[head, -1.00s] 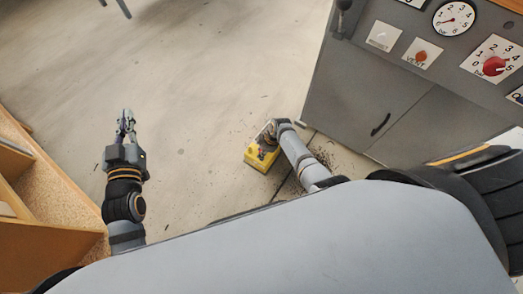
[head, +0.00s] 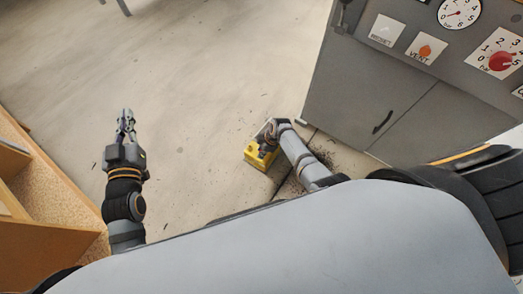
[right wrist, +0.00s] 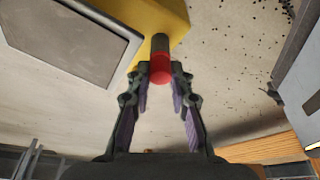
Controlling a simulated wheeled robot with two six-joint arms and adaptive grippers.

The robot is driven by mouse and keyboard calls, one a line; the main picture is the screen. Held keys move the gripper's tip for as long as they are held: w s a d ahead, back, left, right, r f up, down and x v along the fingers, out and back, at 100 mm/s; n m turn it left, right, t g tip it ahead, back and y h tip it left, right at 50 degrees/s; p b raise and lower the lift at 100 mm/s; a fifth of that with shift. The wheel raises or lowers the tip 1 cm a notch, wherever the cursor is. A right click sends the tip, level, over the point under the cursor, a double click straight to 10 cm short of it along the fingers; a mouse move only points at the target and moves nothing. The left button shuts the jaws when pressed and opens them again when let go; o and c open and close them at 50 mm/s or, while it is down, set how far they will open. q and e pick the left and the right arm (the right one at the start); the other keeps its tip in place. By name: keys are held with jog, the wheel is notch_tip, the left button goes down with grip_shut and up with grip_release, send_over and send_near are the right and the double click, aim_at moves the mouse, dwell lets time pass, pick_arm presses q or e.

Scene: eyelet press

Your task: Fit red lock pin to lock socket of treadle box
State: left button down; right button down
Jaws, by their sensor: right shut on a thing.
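The yellow treadle box (head: 256,159) sits on the floor at centre in the head view. In the right wrist view its yellow body (right wrist: 160,14) is at the top, with a grey plate (right wrist: 75,40) at left. My right gripper (right wrist: 159,78) is shut on the red lock pin (right wrist: 160,68), whose dark shank points at the box. The shank's end is against or just over the yellow face; I cannot tell whether it is in the socket, which is hidden. My left gripper (head: 125,116) is over bare floor at left, far from the box; its finger gap is unclear.
A grey cabinet (head: 365,100) with a gauge (head: 460,14) and dials stands at right, close to the box. A wooden shelf unit (head: 45,190) is at the left edge. Dark specks lie on the floor near the box. The floor beyond is open.

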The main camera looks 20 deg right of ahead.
jog(key=c, duration=1.1)
grip_release()
jog(key=shift+r, duration=0.15)
notch_tip(320, 180, up, 5)
jog(key=p, duration=0.5)
